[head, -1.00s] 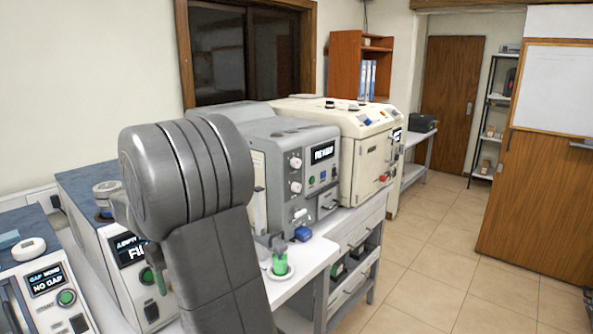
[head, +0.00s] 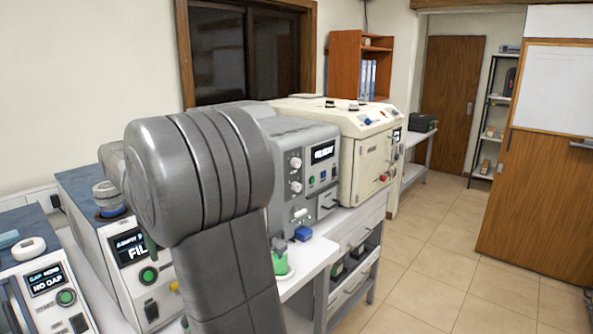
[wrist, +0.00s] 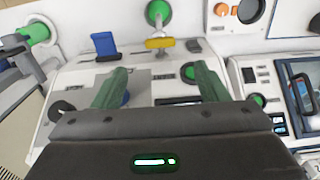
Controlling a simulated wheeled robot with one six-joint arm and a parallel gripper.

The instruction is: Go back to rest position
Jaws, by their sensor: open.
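My gripper (wrist: 161,76) is open in the wrist view, with its two green fingers spread apart and nothing held between them. Below the fingers are a blue block (wrist: 104,45), a yellow piece (wrist: 160,44) and a machine's front panel.
A grey machine (head: 322,180) and a cream machine (head: 370,150) stand on the white bench. A green-filled vessel (head: 279,262) stands near the bench edge, partly behind my arm. The tiled floor at right is clear.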

